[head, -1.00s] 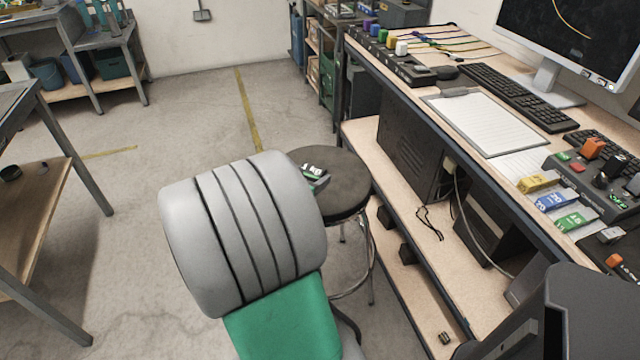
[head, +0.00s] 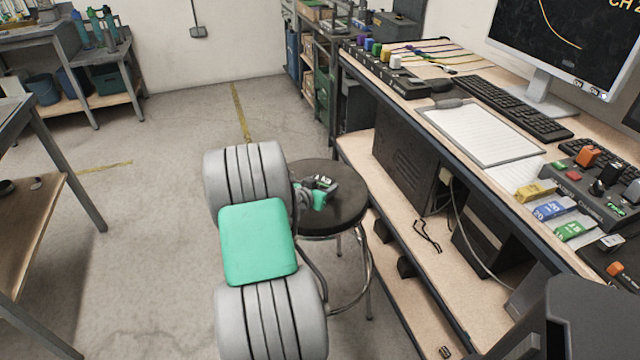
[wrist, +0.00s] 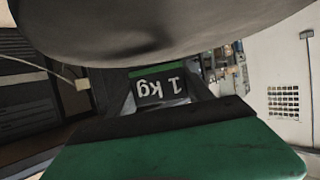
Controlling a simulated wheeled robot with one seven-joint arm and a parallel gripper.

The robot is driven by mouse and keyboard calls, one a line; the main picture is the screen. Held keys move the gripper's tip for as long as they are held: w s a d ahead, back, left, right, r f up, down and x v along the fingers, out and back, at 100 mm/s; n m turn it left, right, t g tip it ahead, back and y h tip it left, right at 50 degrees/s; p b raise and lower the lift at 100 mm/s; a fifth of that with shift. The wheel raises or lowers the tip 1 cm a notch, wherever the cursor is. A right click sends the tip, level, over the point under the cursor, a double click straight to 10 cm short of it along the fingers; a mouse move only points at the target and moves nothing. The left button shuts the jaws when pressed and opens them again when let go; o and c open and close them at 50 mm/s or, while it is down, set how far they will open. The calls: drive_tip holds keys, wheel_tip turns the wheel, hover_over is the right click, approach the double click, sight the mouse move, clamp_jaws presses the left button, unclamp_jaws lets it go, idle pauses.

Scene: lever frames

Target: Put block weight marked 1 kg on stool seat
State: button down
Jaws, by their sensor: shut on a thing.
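The block weight marked 1 kg (head: 324,181) is dark with a white label and some green. In the wrist view its label (wrist: 160,88) reads upside down. My gripper (head: 318,191) is shut on it. The round dark stool seat (head: 345,213) stands beside the workbench, and the block appears over its middle-left part in the head view. The seat (wrist: 150,30) fills the top of the wrist view, close to the block. Whether the block touches the seat cannot be told. My gripper hides part of the block.
The workbench (head: 404,135) runs along the right side of the stool. Yellow (head: 535,191), blue (head: 554,207) and green (head: 574,229) labelled blocks lie on it. A table (head: 45,215) stands at the left. The floor between is clear.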

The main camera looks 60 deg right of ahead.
drive_tip(key=shift+f, duration=1)
drive_tip(key=shift+f, duration=0.15)
drive_tip(key=shift+c, duration=2.1)
unclamp_jaws()
drive_tip(key=shift+a+f, duration=0.1)
drive_tip(key=shift+f, duration=0.05)
